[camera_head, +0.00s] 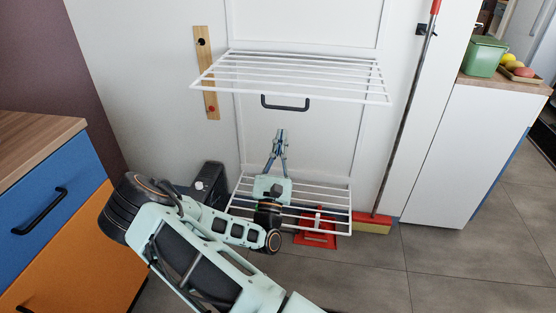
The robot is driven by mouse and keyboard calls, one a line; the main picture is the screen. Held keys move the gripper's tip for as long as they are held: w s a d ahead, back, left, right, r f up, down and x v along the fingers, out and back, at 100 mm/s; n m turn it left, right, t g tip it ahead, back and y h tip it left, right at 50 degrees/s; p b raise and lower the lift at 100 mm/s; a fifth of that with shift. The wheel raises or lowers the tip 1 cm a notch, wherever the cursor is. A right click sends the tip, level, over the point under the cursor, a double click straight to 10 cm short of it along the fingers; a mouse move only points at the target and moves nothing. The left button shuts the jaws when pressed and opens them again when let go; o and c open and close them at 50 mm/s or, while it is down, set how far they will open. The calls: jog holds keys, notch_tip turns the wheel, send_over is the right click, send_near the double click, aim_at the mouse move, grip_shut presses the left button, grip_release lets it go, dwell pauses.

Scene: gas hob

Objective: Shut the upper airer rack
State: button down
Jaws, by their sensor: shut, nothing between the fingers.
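The upper airer rack (290,75) is a white wire shelf folded out from the white door or panel, standing roughly level. A dark handle (285,104) shows just below it. My gripper (280,135) is shut and empty, pointing up, below the upper rack and its handle in the picture; it appears apart from both. A lower white rack (335,196) is also folded out, and my wrist and arm cover part of it.
A red dustpan (316,238) and a broom (406,110) stand at the lower right. A blue and orange drawer cabinet (50,215) is at left. A white counter unit (450,150) with a green bin (484,56) is at right. Grey floor is clear at front right.

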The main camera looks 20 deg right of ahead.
jog(key=shift+w+d+r, duration=0.15)
jog(key=shift+w+r, duration=0.05)
jog(key=shift+r, duration=0.55)
jog(key=shift+w+d+r, duration=0.1)
jog(key=shift+w+r, duration=0.05)
jog(key=shift+r, duration=0.55)
jog(key=shift+w+d+r, duration=0.15)
jog(key=shift+w+r, duration=0.05)
jog(key=shift+r, duration=0.55)
